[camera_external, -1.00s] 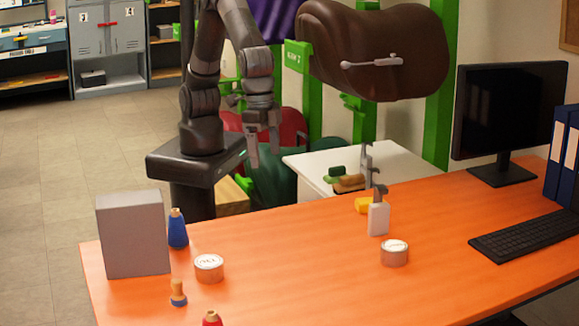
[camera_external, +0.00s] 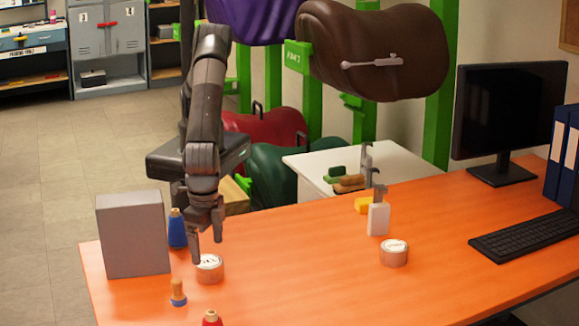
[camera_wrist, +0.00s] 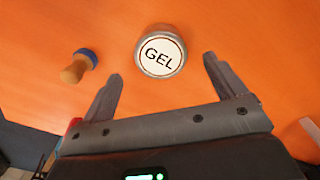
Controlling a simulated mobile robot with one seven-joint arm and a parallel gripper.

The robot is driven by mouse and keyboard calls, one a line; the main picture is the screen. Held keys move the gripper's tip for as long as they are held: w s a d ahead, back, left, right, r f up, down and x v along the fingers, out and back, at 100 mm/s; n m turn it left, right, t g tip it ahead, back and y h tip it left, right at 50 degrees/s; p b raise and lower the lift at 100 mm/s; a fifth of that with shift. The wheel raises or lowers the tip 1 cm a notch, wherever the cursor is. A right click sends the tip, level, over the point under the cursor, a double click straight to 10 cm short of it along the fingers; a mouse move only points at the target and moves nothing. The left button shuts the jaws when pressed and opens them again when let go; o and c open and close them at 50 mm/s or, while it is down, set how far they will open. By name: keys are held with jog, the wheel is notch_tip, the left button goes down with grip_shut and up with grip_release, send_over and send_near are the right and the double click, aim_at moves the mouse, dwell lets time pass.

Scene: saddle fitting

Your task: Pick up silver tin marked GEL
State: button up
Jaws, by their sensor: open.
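The silver tin marked GEL (camera_wrist: 160,52) is a short round tin with a white lid, and its lettering reads clearly in the wrist view. In the external view this tin (camera_external: 210,270) stands on the orange table at the left, beside a wooden-handled stamp. My gripper (camera_external: 207,249) is open and empty, pointing down close to the tin. In the wrist view the tin lies ahead, between the lines of my two spread fingers (camera_wrist: 162,68), but not gripped. A second, similar tin (camera_external: 394,253) stands further right; its label is too small to read.
The stamp (camera_external: 178,292) with a blue base stands left of the tin. A grey box (camera_external: 134,235) and a blue cone-shaped object (camera_external: 177,230) are behind it. A red object (camera_external: 212,319) is at the front edge. The table's middle (camera_external: 300,260) is clear.

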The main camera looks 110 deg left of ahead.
aim_at(209, 261)
notch_tip(209, 261, down, 6)
jog(key=shift+r, duration=0.1)
jog(key=shift+c, duration=0.3)
jog(key=c, duration=1.1)
